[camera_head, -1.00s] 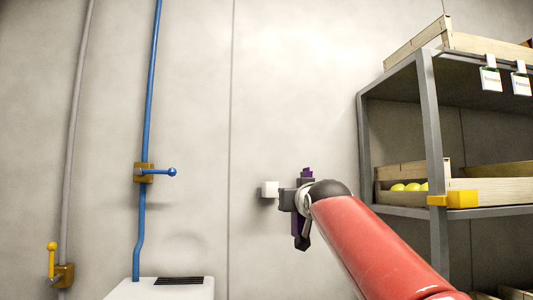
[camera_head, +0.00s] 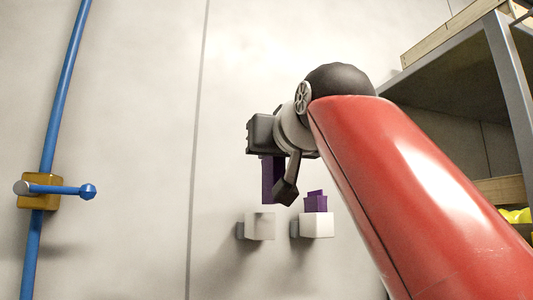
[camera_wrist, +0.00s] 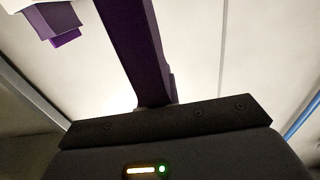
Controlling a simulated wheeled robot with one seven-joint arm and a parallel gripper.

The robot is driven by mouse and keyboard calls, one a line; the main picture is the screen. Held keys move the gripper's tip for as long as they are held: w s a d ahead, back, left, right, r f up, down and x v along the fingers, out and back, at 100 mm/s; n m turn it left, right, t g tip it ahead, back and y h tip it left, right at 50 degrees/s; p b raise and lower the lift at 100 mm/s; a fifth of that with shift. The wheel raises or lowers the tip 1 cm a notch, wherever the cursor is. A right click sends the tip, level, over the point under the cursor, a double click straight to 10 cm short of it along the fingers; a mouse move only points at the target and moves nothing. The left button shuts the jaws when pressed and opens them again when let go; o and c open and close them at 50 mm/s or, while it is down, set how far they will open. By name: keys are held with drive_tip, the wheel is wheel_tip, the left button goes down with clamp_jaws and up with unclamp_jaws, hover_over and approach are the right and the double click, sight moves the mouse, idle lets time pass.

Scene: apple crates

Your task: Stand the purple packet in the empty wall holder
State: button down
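My gripper (camera_head: 280,184) is shut on a purple packet (camera_head: 268,180), which hangs upright below it; one dark finger shows beside it and the other is hidden. In the wrist view the held packet (camera_wrist: 137,45) stretches up from the dark gripper body. A white wall holder (camera_head: 260,227) stands empty a little below the held packet, with a visible gap between them. A second white wall holder (camera_head: 317,226) to its right has another purple packet (camera_head: 316,203) standing in it. That second packet also shows in the wrist view (camera_wrist: 57,25).
A blue pipe (camera_head: 50,140) with a lever valve (camera_head: 40,190) runs up the wall at left. A grey shelf (camera_head: 510,90) with wooden crates stands at right. The wall between pipe and holders is clear.

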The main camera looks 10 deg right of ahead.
sight(270, 181)
drive_tip(key=shift+w+a+f+p, duration=0.1)
drive_tip(key=shift+w+a+p, duration=0.2)
drive_tip(key=shift+w, duration=1)
drive_tip(key=shift+w+a+f+p, duration=0.1)
drive_tip(key=shift+w+a+p, duration=0.15)
drive_tip(key=shift+w, duration=1.05)
drive_tip(key=shift+w+a+p, duration=0.25)
drive_tip(key=shift+w+p, duration=0.05)
drive_tip(key=shift+w, duration=1)
drive_tip(key=shift+s, duration=0.1)
drive_tip(key=shift+f+b, duration=2.2)
drive_tip(key=shift+f, duration=0.15)
drive_tip(key=c, duration=1.6)
unclamp_jaws()
drive_tip(key=shift+o, duration=0.2)
drive_tip(key=s, duration=0.2)
drive_tip(key=s+d+b, duration=0.1)
drive_tip(key=s, duration=0.2)
drive_tip(key=s+b, duration=0.1)
drive_tip(key=s, duration=0.1)
drive_tip(key=shift+s+d, duration=0.3)
drive_tip(key=shift+s, duration=0.05)
drive_tip(key=shift+s, duration=0.1)
